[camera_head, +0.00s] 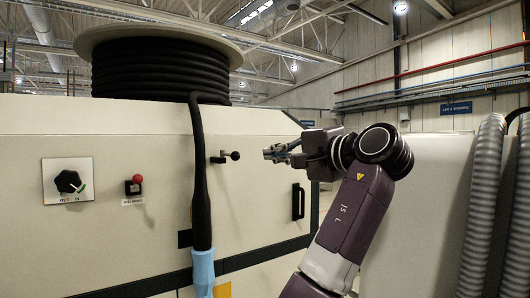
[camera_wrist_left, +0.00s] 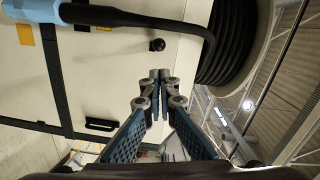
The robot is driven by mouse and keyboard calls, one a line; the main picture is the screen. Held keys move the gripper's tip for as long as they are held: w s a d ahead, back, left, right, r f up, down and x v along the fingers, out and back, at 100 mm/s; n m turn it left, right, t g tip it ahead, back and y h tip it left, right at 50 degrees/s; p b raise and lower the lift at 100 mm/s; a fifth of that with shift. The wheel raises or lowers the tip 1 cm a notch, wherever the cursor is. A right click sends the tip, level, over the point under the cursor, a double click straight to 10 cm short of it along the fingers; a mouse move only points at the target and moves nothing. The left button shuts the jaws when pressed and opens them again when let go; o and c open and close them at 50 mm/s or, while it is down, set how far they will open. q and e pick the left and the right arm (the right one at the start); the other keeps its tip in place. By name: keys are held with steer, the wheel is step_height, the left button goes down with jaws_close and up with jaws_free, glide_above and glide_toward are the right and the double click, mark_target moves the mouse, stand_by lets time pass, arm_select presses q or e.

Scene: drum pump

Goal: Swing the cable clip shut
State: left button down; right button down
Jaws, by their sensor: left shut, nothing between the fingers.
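A thick black cable (camera_head: 200,170) hangs down the front of the pale cabinet and ends in a light blue sleeve (camera_head: 203,270). Just right of it is a small black fitting with a round knob (camera_head: 235,156), which looks like the cable clip. It points right, away from the cable, and appears swung open. In the left wrist view the knob (camera_wrist_left: 157,45) lies beyond my fingertips, with the cable (camera_wrist_left: 150,20) above it. My left gripper (camera_head: 272,153) is right of the knob, apart from it. Its fingertips (camera_wrist_left: 159,75) are together and empty. My right gripper is in neither view.
A cable reel (camera_head: 160,65) sits on top. Grey ribbed hoses (camera_head: 485,205) stand at the right. Open air lies between gripper and knob.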

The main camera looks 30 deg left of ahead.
arm_select(q)
steer(key=p+x, duration=0.4)
steer(key=x, duration=0.5)
steer(key=shift+s+a+f, duration=0.1)
